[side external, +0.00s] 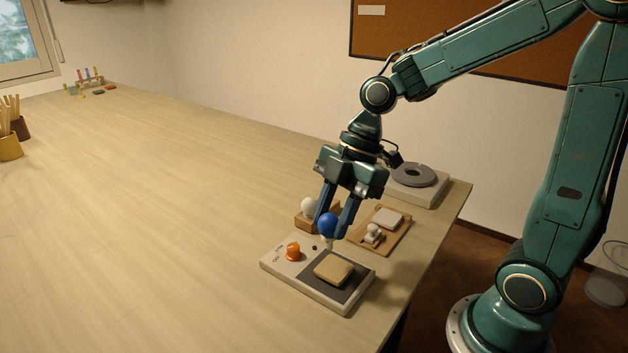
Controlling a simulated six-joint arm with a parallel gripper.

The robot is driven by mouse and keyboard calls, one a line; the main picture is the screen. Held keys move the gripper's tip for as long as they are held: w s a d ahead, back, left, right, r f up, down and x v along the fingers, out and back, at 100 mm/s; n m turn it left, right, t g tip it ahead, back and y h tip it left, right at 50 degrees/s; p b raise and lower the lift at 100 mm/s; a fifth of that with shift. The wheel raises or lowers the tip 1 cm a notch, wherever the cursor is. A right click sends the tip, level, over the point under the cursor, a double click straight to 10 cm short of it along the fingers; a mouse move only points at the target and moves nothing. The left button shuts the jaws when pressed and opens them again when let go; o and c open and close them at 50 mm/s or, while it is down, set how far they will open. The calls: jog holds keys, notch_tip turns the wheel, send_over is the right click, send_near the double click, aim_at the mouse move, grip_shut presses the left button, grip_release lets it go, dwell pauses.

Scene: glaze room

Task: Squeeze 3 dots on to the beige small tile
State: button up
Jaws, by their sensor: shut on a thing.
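The beige small tile (334,267) lies flat on the dark pad of a pale panel (278,265) with an orange knob. Its visible top looks plain. My gripper (332,222) points down and is shut on a blue squeeze bulb (327,224). A short pale tip shows below the bulb. The bulb is above the panel's back edge, a little behind and to the left of the tile, apart from it. The small gap under the tip is hard to judge.
A white bulb (309,206) stands in a wooden block (303,222) behind the panel. A wooden tray (398,238) holds a white tile (387,217) and a white stamp-like piece (373,234). A grey wheel (412,175) is at the back right.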

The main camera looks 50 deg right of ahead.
aim_at(335, 264)
jog(key=shift+f, duration=1.9)
jog(key=shift+f, duration=0.5)
jog(key=c, duration=0.4)
jog(key=o, duration=0.4)
dwell(0.3)
jog(key=shift+d, duration=0.3)
jog(key=shift+d, duration=0.35)
